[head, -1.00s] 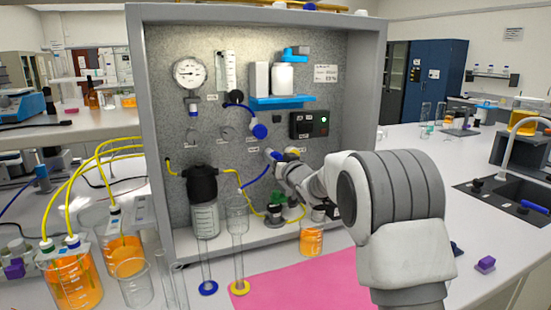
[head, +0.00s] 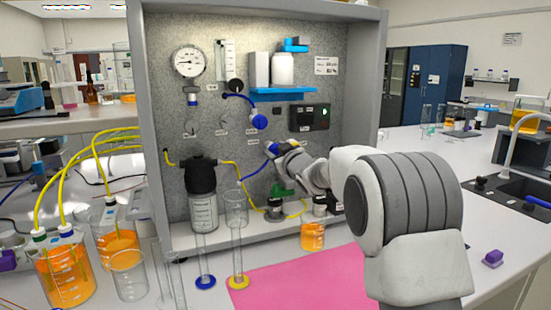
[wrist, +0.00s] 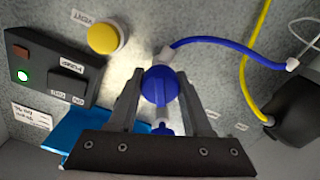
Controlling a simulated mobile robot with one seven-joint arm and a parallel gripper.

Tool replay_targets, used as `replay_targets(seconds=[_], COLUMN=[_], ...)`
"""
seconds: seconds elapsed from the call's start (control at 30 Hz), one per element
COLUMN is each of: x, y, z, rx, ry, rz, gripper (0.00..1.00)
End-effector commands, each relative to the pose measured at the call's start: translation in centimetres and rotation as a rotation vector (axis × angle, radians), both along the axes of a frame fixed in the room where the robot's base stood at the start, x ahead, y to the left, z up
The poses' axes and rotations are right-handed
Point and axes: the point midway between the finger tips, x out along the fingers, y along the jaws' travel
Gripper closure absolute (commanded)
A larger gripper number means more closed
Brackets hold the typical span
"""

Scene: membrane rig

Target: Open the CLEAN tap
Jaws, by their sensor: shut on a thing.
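A blue tap (wrist: 160,88) on the grey panel sits between the two fingers of my gripper (wrist: 160,80) in the wrist view. The fingers flank its round knob, and the knob's ridge runs along the picture's vertical. A blue tube leaves this tap towards a black-capped vessel. In the head view the tap (head: 270,148) shows just beyond my gripper (head: 278,151), which partly covers it. I cannot read a CLEAN label. A second blue tap (head: 258,122) sits above it in the head view and is partly hidden behind my gripper in the wrist view.
A yellow VENT knob (wrist: 106,38) is close beside the held tap. The PUMP box (head: 310,117) with a green light is on the panel. The black-capped vessel (head: 203,185) and clear cylinders (head: 237,235) stand to the left. An orange-filled beaker (head: 313,236) stands below my arm.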

Motion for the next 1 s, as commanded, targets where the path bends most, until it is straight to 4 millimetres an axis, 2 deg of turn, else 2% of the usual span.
replay_targets(seconds=[0.7, 1.0], x=[-0.06, -0.06], y=[0.18, 0.16], z=[-0.33, -0.33], rx=[-0.624, -0.832], ry=[-0.263, -0.348], rz=[0.001, 0.000], gripper=[1.00, 1.00])
